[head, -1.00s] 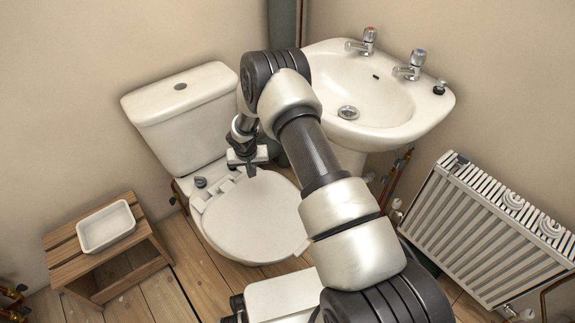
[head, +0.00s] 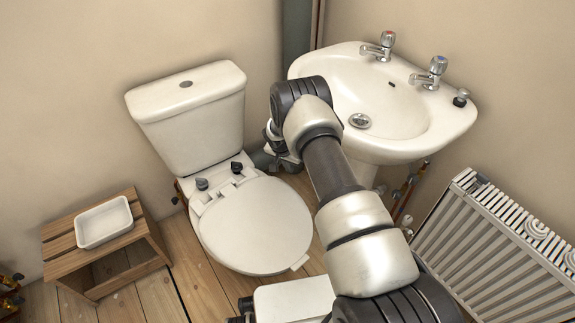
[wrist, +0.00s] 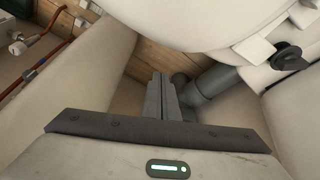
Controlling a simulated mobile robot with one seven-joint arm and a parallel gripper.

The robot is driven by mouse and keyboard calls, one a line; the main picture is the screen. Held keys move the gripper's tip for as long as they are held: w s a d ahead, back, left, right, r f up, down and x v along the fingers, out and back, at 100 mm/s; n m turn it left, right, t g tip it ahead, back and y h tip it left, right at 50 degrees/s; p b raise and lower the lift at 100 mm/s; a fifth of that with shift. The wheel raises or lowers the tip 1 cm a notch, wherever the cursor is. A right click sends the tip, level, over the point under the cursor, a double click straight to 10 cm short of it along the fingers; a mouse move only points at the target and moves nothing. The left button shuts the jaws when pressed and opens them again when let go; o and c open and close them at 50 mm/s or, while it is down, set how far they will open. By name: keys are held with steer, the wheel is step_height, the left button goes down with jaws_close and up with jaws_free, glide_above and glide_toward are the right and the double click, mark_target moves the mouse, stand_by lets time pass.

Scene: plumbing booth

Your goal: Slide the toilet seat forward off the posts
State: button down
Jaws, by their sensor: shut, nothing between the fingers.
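The white toilet seat (head: 258,228) lies flat and closed on the toilet bowl, and its rounded edge fills the top of the wrist view (wrist: 200,18). Its hinge end is by two posts with dark knobs, a left one (head: 201,184) and a right one (head: 237,167). One dark knob (wrist: 288,57) shows at the right of the wrist view, beside the white hinge blocks. My gripper (wrist: 162,88) is shut and empty, in the gap beside the toilet, apart from the seat. In the head view its fingers are hidden behind my arm.
The cistern (head: 190,118) stands behind the seat. The basin (head: 385,105) is close on the right, with a grey waste pipe (wrist: 212,82) low between. A radiator (head: 490,245) is far right. A wooden stool (head: 100,245) with a white tray stands left. Floor is clear left of the bowl.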

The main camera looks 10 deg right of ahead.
mark_target(284, 183)
steer(key=shift+s+a+f+b, duration=0.35)
steer(key=shift+s+a+f, duration=0.6)
steer(key=shift+s+f, duration=0.25)
steer(key=shift+s, duration=0.1)
steer(key=shift+s+a, duration=0.35)
steer(key=shift+s, duration=0.05)
steer(key=shift+s+a, duration=0.4)
steer(key=shift+s, duration=0.2)
steer(key=shift+w, duration=0.1)
